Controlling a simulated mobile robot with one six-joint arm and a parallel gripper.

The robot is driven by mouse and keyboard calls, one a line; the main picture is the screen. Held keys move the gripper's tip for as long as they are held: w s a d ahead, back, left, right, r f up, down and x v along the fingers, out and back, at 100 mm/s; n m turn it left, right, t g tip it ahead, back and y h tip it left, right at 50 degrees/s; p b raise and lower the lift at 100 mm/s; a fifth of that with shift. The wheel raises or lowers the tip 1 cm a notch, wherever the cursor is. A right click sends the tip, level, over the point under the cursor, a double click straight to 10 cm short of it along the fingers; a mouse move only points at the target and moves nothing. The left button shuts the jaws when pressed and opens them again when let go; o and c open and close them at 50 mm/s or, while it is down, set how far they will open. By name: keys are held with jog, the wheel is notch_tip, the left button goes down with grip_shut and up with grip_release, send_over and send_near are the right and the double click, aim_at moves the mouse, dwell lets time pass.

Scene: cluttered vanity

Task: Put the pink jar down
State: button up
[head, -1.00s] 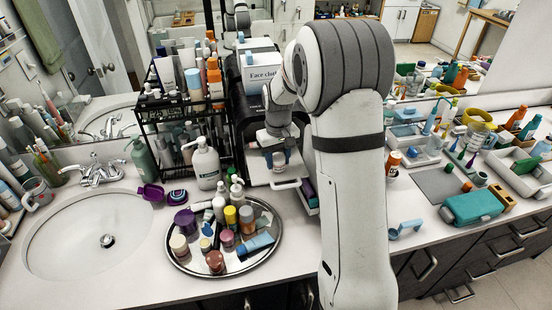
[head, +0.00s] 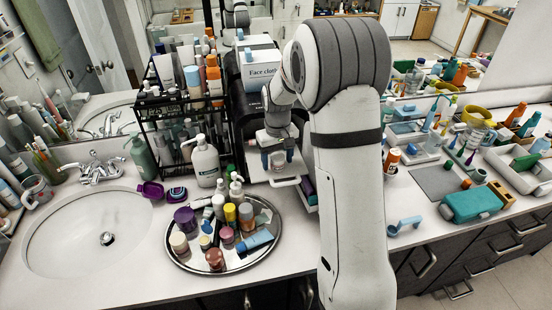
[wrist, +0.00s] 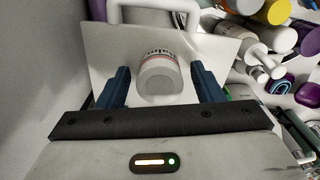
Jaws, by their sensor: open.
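The pink jar (wrist: 160,80), pale with a pinkish band and dark lettering, stands on a white pull-out shelf (wrist: 104,46) in the wrist view. My gripper (wrist: 159,88) is open, with one blue finger on each side of the jar and a gap visible on both sides. In the head view my gripper (head: 277,152) is low over the same shelf (head: 285,182), in front of the black organiser. The jar (head: 278,160) shows there small and partly hidden by the fingers.
A round mirrored tray (head: 186,263) crowded with bottles and jars stands left of the shelf. A black rack (head: 150,126) and a white pump bottle (head: 205,162) are close by on the left. A face cloth box (head: 262,68) sits above the organiser.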

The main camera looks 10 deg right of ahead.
aim_at(277, 157)
notch_tip(277, 157, up, 12)
jog(key=b, duration=0.2)
jog(key=s+r+m+t, duration=0.1)
jog(key=s+r, duration=0.1)
jog(key=s, duration=0.5)
jog(key=s+r+t, duration=0.1)
jog(key=s+r, duration=0.2)
jog(key=s, duration=0.4)
jog(key=s+f+m+t, duration=0.1)
jog(key=s+f, duration=0.3)
jog(key=s, duration=1)
jog(key=shift+a+t, duration=0.2)
jog(key=shift+t, duration=0.1)
notch_tip(277, 157, down, 2)
jog(key=shift+f+b, duration=0.1)
jog(key=shift+b, duration=0.8)
jog(key=shift+c, duration=0.5)
